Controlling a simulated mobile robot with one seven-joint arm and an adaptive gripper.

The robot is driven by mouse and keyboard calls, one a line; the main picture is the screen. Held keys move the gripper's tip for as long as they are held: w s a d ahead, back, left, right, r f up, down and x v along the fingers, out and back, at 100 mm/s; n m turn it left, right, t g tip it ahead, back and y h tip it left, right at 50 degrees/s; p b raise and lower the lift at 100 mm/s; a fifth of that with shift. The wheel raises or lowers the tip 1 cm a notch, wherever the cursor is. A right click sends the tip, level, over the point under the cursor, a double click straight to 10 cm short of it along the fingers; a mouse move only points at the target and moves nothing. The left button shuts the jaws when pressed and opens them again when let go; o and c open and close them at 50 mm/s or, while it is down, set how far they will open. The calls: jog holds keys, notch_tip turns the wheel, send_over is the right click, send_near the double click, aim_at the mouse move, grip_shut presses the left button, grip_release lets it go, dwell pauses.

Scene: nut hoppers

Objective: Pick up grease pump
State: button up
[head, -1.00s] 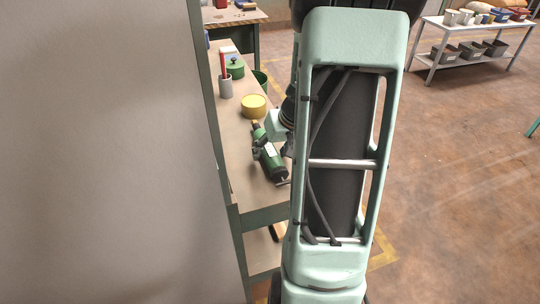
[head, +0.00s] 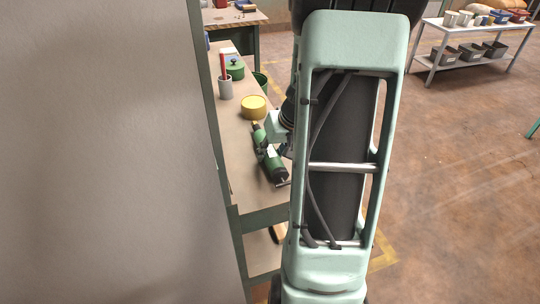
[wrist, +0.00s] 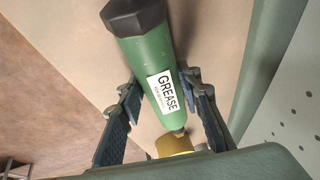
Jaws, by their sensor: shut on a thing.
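The grease pump (head: 276,170) is a green cylinder with a dark end and a white label. It lies along the right edge of a narrow bench, and my gripper and arm partly cover its middle in the head view. In the wrist view the pump (wrist: 143,48) runs between my fingers, with its black end cap at the top and the "GREASE" label facing the camera. My gripper (wrist: 162,84) is shut on the pump's body, one blue-grey finger on each side. The pump looks to be resting on the bench still; I cannot tell any lift.
The bench (head: 255,207) also holds a yellow round tin (head: 254,106) just beyond the pump, a grey cup (head: 225,90) with red sticks, and a green lidded pot (head: 235,71). A grey wall (head: 100,150) stands close on the left. Open floor (head: 450,170) lies right.

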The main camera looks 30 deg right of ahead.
aim_at(272, 150)
jog(key=shift+r+p, duration=0.3)
jog(key=shift+p, duration=0.1)
grip_shut()
jog(key=shift+r+p, duration=0.15)
jog(key=shift+p, duration=0.15)
notch_tip(272, 150, up, 4)
jog(key=shift+d+f+p, duration=0.1)
jog(key=shift+f+p, duration=0.05)
jog(key=shift+p, duration=1.1)
jog(key=s+r, duration=0.2)
jog(key=r, duration=0.1)
jog(key=s+r, duration=0.1)
jog(key=s, duration=0.1)
jog(key=shift+d+r+p, duration=0.2)
jog(key=shift+d+p, duration=0.2)
jog(key=s+d+r, duration=0.1)
jog(key=s+r, duration=0.3)
jog(key=s, duration=0.5)
jog(key=shift+s+d+r+b, duration=0.3)
jog(key=shift+s+b, duration=0.05)
jog(key=shift+s, duration=0.05)
jog(key=o, duration=0.8)
grip_release()
grip_shut()
jog(key=shift+w+f, duration=0.1)
jog(key=shift+w, duration=0.05)
